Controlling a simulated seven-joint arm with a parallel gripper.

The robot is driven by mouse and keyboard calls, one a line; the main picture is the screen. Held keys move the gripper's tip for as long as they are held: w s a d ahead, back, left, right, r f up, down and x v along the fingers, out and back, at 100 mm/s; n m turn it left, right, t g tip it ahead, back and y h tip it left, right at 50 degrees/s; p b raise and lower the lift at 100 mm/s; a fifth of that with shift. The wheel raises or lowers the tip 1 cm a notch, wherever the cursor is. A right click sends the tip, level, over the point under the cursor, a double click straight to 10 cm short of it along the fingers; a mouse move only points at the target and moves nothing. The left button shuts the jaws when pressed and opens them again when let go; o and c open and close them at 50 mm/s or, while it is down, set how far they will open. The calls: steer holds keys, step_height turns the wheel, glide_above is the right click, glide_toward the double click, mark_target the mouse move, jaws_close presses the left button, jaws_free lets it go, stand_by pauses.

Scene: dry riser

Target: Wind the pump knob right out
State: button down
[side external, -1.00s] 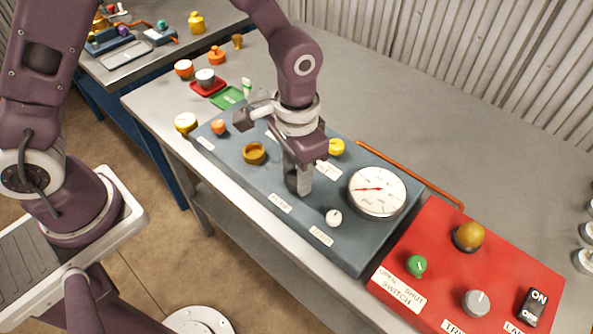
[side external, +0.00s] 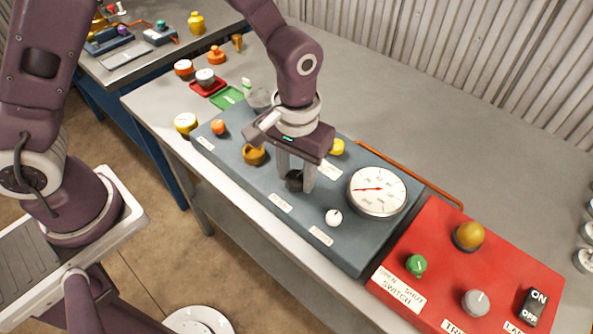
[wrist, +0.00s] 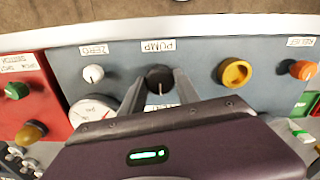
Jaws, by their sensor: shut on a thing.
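The pump knob is black and round, with a white line on its top, and stands on the blue-grey panel (side external: 340,245). It shows in the wrist view (wrist: 159,76) beside an upside-down PUMP label (wrist: 158,45), and in the side view (side external: 294,181). My gripper (side external: 296,184) points down over the panel with one finger on each side of the knob, shut on it. The fingers hide part of the knob. In the wrist view my gripper (wrist: 160,84) reaches up to the knob from below.
A round gauge (side external: 377,191) and a small white ZERO knob (side external: 333,217) are close by on the panel. A yellow-brown ring-shaped knob (side external: 254,155) is on the other side. A red panel (side external: 430,290) with switches adjoins. The bench behind is mostly clear.

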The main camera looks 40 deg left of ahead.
mark_target(297, 176)
steer(key=c, duration=0.9)
jaws_free()
step_height(297, 176, up, 7)
steer(key=shift+r, duration=0.1)
steer(key=s+a+r+m+t, duration=0.1)
steer(key=s+a+r+t, duration=0.1)
steer(key=s+a+r, duration=0.3)
steer(key=s+a+r+t, duration=0.15)
steer(key=a+r, duration=0.25)
steer(key=r, duration=0.4)
steer(key=s+a+r+m+t, duration=0.1)
steer(key=s+a, duration=0.3)
steer(key=s, duration=0.6)
steer(key=shift+a+t, duration=0.2)
steer(key=shift+t, duration=0.35)
